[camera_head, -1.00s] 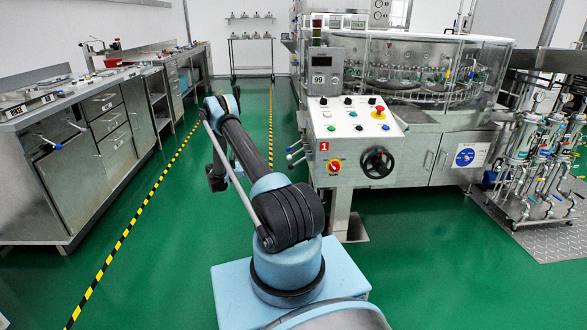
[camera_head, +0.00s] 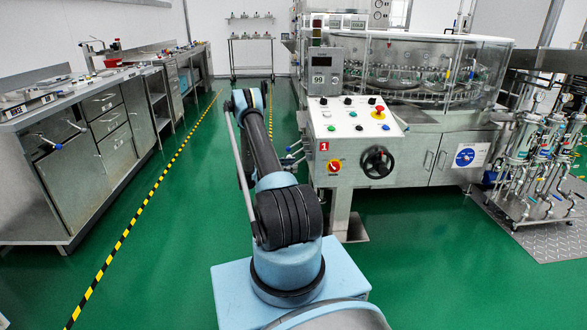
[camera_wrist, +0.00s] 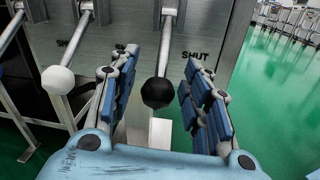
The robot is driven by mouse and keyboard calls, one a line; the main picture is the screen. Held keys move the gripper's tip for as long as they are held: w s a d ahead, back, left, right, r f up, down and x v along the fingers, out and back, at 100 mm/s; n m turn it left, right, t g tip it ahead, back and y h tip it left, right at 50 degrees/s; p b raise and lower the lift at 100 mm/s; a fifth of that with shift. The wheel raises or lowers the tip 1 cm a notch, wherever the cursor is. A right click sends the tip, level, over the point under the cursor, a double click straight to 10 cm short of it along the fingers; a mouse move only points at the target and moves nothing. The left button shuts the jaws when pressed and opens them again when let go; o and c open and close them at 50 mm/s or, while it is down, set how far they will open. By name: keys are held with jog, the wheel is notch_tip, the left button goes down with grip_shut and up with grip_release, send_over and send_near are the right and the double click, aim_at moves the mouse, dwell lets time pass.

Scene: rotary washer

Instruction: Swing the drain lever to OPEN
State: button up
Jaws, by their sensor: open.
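In the wrist view a lever with a steel rod and a black ball knob (camera_wrist: 158,93) hangs from a grey metal panel, beside printed SHUT lettering. My gripper (camera_wrist: 158,60) is open, with one blue-padded finger on each side of this lever. Gaps show between the knob and both fingers. A second lever with a white ball knob (camera_wrist: 57,80) is left of my left finger, outside the jaws. No drain label is readable, so I cannot tell for certain which is the drain lever. In the head view my arm hides the gripper.
A third rod (camera_wrist: 12,28) is at the wrist view's left edge. The washer's control panel (camera_head: 349,118) and black handwheel (camera_head: 377,162) are right of my arm. A steel workbench (camera_head: 60,195) stands left, with open green floor (camera_head: 190,225) between.

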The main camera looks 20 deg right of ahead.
jog(key=shift+s+d, duration=0.15)
jog(key=shift+d, duration=0.7)
grip_shut()
